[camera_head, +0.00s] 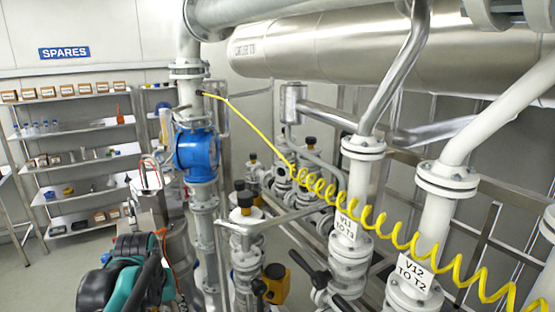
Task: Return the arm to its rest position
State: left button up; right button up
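A black and teal part of my own arm (125,276) shows at the bottom left of the head view, low in front of the shelving and left of the blue-bodied pipe fitting. An orange cable runs along its right side. I cannot make out any gripper fingers on it. I see no part of a second arm. Neither gripper can be picked out, so whether they are open, shut or holding something is hidden.
A vertical pipe with a blue fitting (196,150) stands close right of my arm. A yellow coiled hose (330,192) crosses toward lower right. Labelled pipes V11 (345,228) and V12 (412,272) fill the right. Spares shelving (70,131) stands behind left; floor is free there.

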pick_arm(q)
jog(key=s+d+f+m+t+b, duration=0.1)
jog(key=s+d+f+b, duration=0.2)
jog(key=f, duration=0.5)
jog(key=s+d+f+m+t+b, duration=0.1)
jog(key=s+d+f+t+b, duration=0.1)
jog(key=s+f+b, duration=0.3)
jog(key=s+d+f+m+t+b, duration=0.1)
jog(key=s+d+f+b, duration=0.3)
jog(key=f+b, duration=0.4)
notch_tip(320, 180, down, 5)
jog(key=shift+r+m+t+h, duration=0.1)
jog(key=shift+m+t+h, duration=0.2)
jog(key=shift+m, duration=0.2)
